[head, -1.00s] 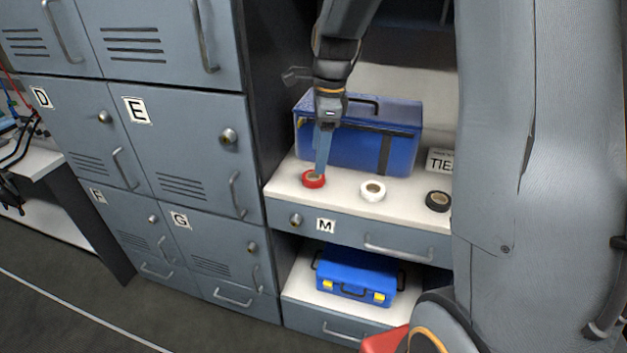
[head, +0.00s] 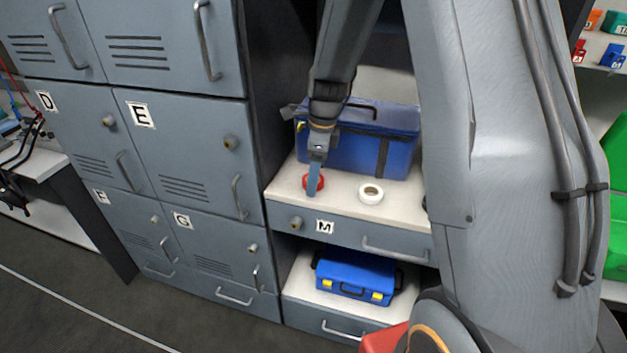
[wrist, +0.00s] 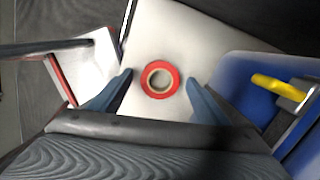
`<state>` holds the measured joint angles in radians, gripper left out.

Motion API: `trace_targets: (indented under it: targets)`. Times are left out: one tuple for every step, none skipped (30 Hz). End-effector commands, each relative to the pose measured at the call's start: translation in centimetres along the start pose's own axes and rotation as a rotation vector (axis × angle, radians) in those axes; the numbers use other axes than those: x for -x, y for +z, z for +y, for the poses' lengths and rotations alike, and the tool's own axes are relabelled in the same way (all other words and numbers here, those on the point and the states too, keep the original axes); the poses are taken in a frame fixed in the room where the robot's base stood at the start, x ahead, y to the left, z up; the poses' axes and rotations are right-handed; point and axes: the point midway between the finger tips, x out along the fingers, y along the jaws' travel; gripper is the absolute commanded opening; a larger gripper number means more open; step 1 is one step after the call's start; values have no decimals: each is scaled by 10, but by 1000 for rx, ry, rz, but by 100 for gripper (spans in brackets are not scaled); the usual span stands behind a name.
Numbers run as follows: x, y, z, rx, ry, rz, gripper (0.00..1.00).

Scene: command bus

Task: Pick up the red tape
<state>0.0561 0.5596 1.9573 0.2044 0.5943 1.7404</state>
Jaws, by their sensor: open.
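The red tape (head: 306,182) is a small roll lying flat on the white shelf top (head: 343,203) above the drawer marked M. In the wrist view the red tape (wrist: 160,80) lies centred just beyond and between the two blue fingers. My gripper (head: 312,190) is open, pointing down over the tape, and one finger covers part of the roll in the head view. In the wrist view the gripper (wrist: 160,84) has nothing between its fingers. I cannot tell the exact height of the fingertips above the shelf.
A white tape roll (head: 370,194) lies right of the red one. A large blue box (head: 350,150) stands close behind. Grey lockers (head: 180,150) rise to the left. A smaller blue case (head: 352,277) sits on the shelf below. My arm hides the shelf's right end.

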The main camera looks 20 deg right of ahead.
Motion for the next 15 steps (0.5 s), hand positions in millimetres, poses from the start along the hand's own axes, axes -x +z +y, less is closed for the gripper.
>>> trace_targets:
  targets:
    - [-1,0,0,0,0,0,69]
    - [-1,0,0,0,0,0,69]
    - [-1,0,0,0,0,0,69]
    - [-1,0,0,0,0,0,69]
    - [-1,0,0,0,0,0,69]
    - [-1,0,0,1,0,0,69]
    - [-1,0,0,1,0,0,64]
    - [0,0,0,1,0,0,59]
    - [0,0,0,1,0,0,52]
    - [0,0,0,1,0,0,47]
    - [0,0,0,1,0,0,42]
    - [0,0,0,1,0,0,35]
    - [0,0,0,1,0,0,30]
    - [0,0,0,1,0,0,25]
    - [0,0,0,1,0,0,25]
